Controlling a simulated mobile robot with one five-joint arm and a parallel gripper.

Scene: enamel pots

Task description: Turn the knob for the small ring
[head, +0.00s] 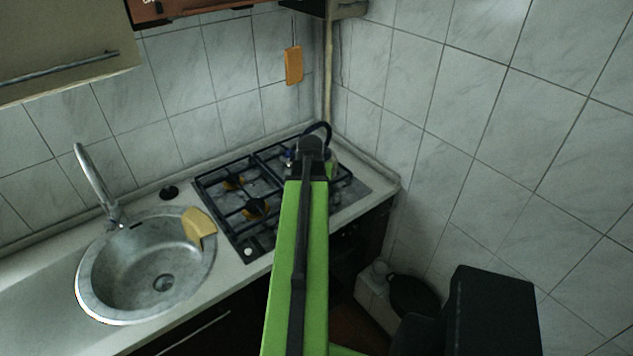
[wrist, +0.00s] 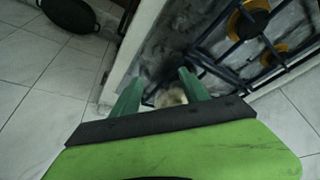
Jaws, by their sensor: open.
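The gas hob (head: 225,215) has a black grate and brass-coloured burners; it also shows in the wrist view (wrist: 185,35). A pale round knob (head: 248,252) sits at the hob's front left corner in the head view. In the wrist view my gripper (wrist: 160,80) is open, its two green fingers pointing at the hob's edge. A pale, blurred round thing (wrist: 170,97), apparently a knob, shows between the fingers; I cannot tell whether they touch it. My green arm hides the right part of the hob's front in the head view, and my fingers are not visible there.
A round steel sink (head: 95,285) with a yellow cloth (head: 199,228) on its rim lies left of the hob. Tiled walls close in behind and right. A dark pan (head: 413,296) stands low at the right; a dark round pan also shows in the wrist view (wrist: 68,12).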

